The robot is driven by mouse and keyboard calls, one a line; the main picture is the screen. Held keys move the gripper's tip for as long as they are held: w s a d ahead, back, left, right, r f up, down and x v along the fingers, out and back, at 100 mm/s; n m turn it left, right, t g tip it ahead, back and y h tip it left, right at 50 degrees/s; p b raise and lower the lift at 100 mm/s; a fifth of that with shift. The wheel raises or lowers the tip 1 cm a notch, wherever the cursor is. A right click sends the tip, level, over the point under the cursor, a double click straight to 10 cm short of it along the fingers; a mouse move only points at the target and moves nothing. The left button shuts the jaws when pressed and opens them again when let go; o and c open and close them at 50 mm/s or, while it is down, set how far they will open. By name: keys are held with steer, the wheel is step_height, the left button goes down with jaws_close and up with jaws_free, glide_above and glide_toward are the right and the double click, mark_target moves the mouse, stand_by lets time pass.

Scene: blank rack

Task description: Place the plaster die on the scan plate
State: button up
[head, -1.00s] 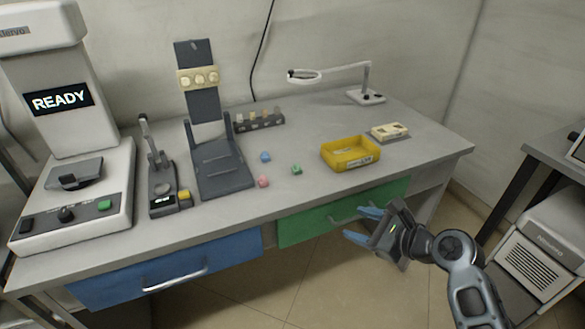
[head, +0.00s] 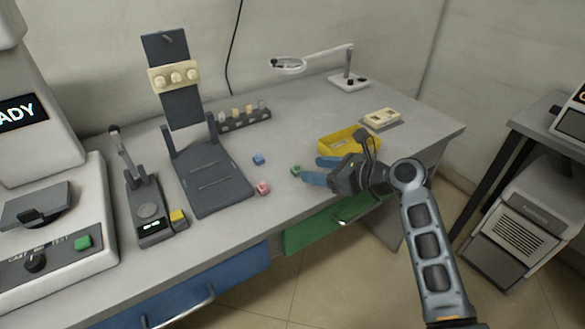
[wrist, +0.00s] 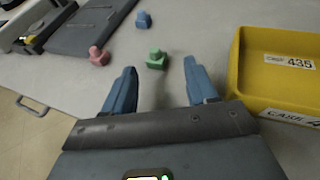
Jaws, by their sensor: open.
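Three small coloured dies stand loose on the bench: green (head: 296,170), pink (head: 263,188) and blue (head: 258,159). In the wrist view the green die (wrist: 156,60) shows between and just beyond the fingertips, the pink die (wrist: 98,56) to the left, the blue die (wrist: 143,20) farther off. I cannot tell which one is the plaster die. My gripper (head: 309,171) is open and empty, low over the bench by the green die, its blue fingers to either side. A dark plate (head: 36,200), possibly the scan plate, sits on the white machine at far left.
A yellow bin (wrist: 280,62) stands close to the right of my fingers. A dark grey stand (head: 212,182) and a small device (head: 150,210) are to the left. A rack (head: 243,117) and a magnifier lamp (head: 348,80) stand behind. The bench around the dies is clear.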

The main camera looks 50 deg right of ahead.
mark_target(297, 164)
steer(key=x, duration=0.6)
steer(key=shift+w+a+r, duration=0.2)
steer(key=shift+a+r, duration=0.1)
steer(key=shift+r, duration=0.05)
jaws_close()
